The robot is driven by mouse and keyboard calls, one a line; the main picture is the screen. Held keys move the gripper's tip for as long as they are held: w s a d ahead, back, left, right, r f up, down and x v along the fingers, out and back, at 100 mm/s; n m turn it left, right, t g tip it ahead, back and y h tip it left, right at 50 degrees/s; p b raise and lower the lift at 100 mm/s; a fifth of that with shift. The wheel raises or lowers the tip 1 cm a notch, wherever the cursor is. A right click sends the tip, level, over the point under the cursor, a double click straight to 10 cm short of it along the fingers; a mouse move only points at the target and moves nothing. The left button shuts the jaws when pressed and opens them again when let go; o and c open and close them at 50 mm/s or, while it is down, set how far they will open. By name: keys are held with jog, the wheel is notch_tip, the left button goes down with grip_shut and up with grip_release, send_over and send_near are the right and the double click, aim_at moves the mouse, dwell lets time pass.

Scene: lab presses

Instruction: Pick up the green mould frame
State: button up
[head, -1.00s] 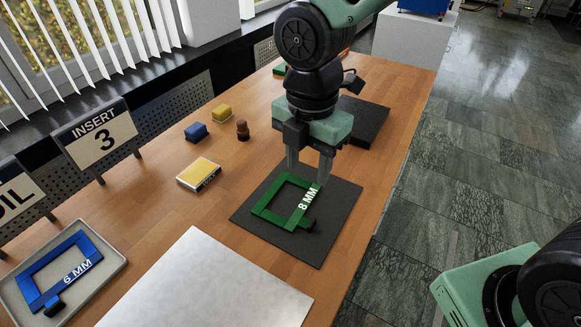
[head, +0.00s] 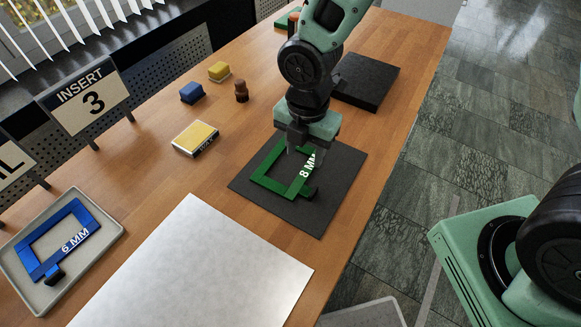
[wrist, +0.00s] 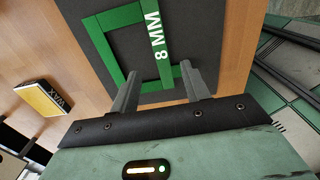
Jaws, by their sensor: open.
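The green mould frame (head: 270,179), marked "8 MM", lies flat on a dark square mat (head: 323,213) on the wooden table. It also shows in the wrist view (wrist: 113,60), with its marked bar toward the right. My gripper (head: 304,160) is open and empty above the frame's far right part. In the wrist view my two fingers (wrist: 162,88) stand apart, in line with the frame's near end. The fingertips cover part of the frame in the head view. I cannot tell whether they touch it.
A blue "6 MM" frame (head: 31,265) lies in a grey tray (head: 117,226) at left. A pale metal sheet (head: 195,270) lies in front. A yellow wax box (head: 195,139), small blocks and an "INSERT 3" sign (head: 86,98) stand left. A dark slab (head: 366,80) lies behind.

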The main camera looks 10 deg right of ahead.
aim_at(304, 174)
jog(key=shift+s+f+p, duration=0.15)
jog(key=shift+f+p, duration=0.15)
jog(key=shift+f, duration=2.55)
grip_shut()
